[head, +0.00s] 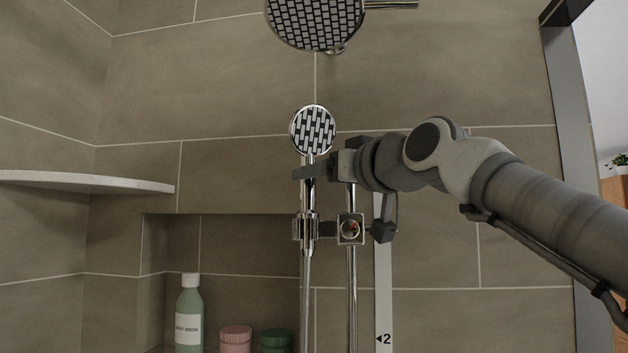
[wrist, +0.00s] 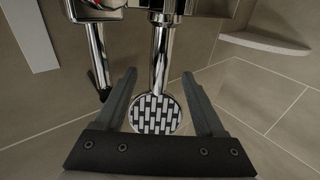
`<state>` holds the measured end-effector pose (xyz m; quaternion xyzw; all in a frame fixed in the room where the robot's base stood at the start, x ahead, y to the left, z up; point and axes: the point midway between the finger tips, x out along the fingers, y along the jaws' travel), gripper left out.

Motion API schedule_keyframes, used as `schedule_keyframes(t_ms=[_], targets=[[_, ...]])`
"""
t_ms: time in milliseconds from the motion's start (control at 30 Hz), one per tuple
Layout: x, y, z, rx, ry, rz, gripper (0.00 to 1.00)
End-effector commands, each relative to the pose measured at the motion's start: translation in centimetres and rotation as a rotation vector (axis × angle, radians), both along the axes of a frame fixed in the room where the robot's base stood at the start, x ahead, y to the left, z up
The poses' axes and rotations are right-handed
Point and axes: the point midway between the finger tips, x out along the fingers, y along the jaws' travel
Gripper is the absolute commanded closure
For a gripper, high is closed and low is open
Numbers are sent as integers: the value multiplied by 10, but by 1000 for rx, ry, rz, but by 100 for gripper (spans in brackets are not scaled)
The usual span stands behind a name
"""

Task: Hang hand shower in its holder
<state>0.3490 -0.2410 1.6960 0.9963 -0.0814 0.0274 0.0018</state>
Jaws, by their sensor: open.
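The hand shower (head: 313,130) has a round chrome head with a dark-and-light patterned face and stands upright. Its handle runs down into the chrome holder (head: 307,229), which is clamped to the vertical rail (head: 352,290). My gripper (head: 303,172) is at the handle just below the shower head, coming from the right. In the wrist view the hand shower (wrist: 155,113) appears upside down, with its handle between the two spread fingers of my gripper (wrist: 159,74). There is a gap on both sides of the handle. My gripper is open and holds nothing.
A large overhead shower (head: 315,22) hangs above. A stone shelf (head: 85,182) juts out at left. A wall niche holds a green bottle (head: 189,315), a pink jar (head: 236,340) and a green jar (head: 277,341). A metal frame (head: 575,150) stands at right.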

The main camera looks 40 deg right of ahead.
Motion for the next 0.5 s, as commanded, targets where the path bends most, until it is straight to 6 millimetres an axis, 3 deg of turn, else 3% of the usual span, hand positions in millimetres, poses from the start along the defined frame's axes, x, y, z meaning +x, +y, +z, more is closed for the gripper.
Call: schedule_keyframes(t_ms=[300,500], targets=[[-81,12,-6,1,-6,-4,29],[-121,19,-7,0,-5,-3,29]])
